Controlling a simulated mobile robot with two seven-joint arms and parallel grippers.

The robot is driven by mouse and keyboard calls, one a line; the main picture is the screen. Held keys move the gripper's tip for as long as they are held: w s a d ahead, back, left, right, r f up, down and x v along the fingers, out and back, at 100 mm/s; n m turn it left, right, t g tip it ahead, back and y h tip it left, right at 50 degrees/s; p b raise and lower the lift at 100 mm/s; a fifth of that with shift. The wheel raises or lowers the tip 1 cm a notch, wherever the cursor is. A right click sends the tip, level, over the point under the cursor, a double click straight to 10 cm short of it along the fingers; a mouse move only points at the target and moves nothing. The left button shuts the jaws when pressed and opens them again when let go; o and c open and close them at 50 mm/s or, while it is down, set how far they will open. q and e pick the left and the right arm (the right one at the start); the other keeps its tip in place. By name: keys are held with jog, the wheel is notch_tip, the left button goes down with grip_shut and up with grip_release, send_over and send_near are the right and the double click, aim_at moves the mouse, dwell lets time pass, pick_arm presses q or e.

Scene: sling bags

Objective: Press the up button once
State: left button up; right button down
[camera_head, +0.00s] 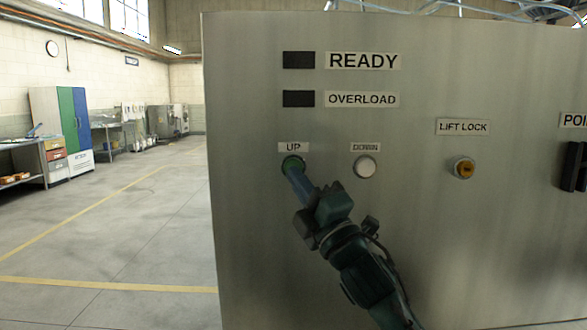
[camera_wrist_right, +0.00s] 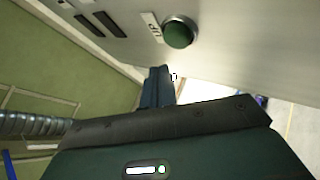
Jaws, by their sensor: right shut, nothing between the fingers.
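The green up button (camera_head: 292,164) sits under the label UP on the grey metal panel (camera_head: 250,230). In the right wrist view the button (camera_wrist_right: 179,34) shows as a dark green dome in a metal ring, beyond the fingertips. My right gripper (camera_head: 292,172) is shut and empty, and its fingertips overlap the button's lower edge in the head view. In the right wrist view the shut fingers (camera_wrist_right: 158,72) appear below and left of the button, with a gap in the picture. I cannot tell for sure whether they touch it. My left gripper is not in view.
A white button (camera_head: 365,166) under DOWN sits to the right. Two dark indicators, READY (camera_head: 298,60) and OVERLOAD (camera_head: 298,99), are above. Open floor lies left of the panel.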

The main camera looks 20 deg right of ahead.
jog(key=shift+s+a, duration=0.2)
jog(key=shift+s, duration=0.6)
jog(key=shift+s+a, duration=0.2)
jog(key=shift+s, duration=0.6)
